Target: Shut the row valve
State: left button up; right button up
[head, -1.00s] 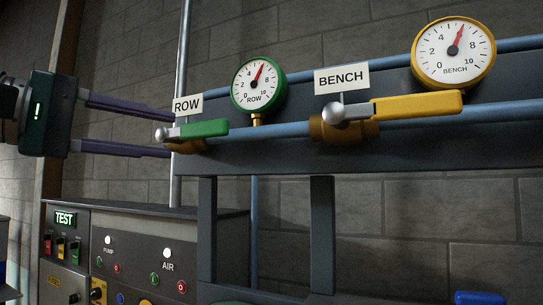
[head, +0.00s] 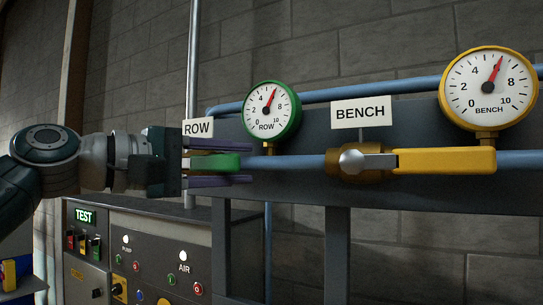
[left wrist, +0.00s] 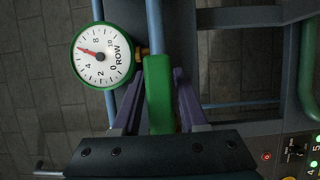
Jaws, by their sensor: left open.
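The green ROW valve handle (head: 217,162) lies level, along the blue pipe, below the white ROW sign (head: 198,128). My left gripper (head: 246,162) is open around it, with one purple finger above and one below. In the left wrist view the handle (left wrist: 159,92) stands between the two fingers (left wrist: 158,98), which look apart from it. My gripper hides the valve's body and pivot. The green-rimmed ROW gauge (head: 270,110) has its red needle a little past mid-scale; it also shows in the left wrist view (left wrist: 101,56). My right gripper is not in view.
The yellow BENCH handle (head: 444,161) lies along the same pipe to the right, with the BENCH sign (head: 361,111) and yellow gauge (head: 488,88) above. A control panel (head: 150,255) with several buttons stands below my left arm. A grey upright pole (head: 193,60) rises behind the gripper.

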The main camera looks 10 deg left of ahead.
pick_arm(q)
grip_shut()
dwell(1.4)
